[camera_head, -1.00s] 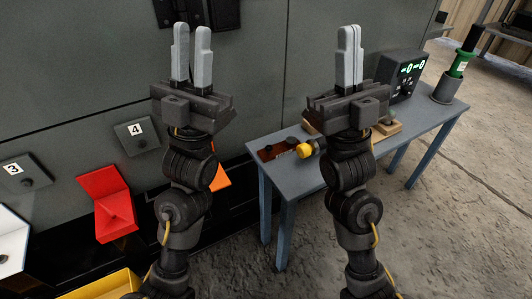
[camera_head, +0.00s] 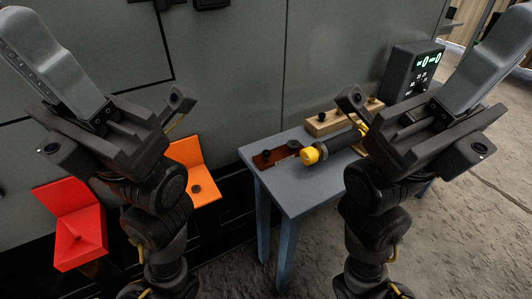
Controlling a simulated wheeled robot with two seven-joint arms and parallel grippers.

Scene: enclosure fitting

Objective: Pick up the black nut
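Several small dark round pieces are in the camera_head view, and I cannot tell for certain which is the black nut. One (camera_head: 266,153) is on a brown plate (camera_head: 280,158) on the blue-grey table, with another near the plate's back edge. Others are on a wooden block (camera_head: 337,121) behind it. One more (camera_head: 196,189) is on the orange holder (camera_head: 205,190). My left gripper (camera_head: 20,25) is at the upper left and my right gripper (camera_head: 518,22) at the upper right. Both are tilted outward, away from these pieces. Their fingers overlap, so their opening is unclear.
A yellow-ended black tool (camera_head: 311,154) lies on the table (camera_head: 310,190), partly behind my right arm. A dark box with a green display (camera_head: 412,72) stands at the table's back. A red holder (camera_head: 75,228) is at lower left. A grey panel (camera_head: 230,80) rises behind.

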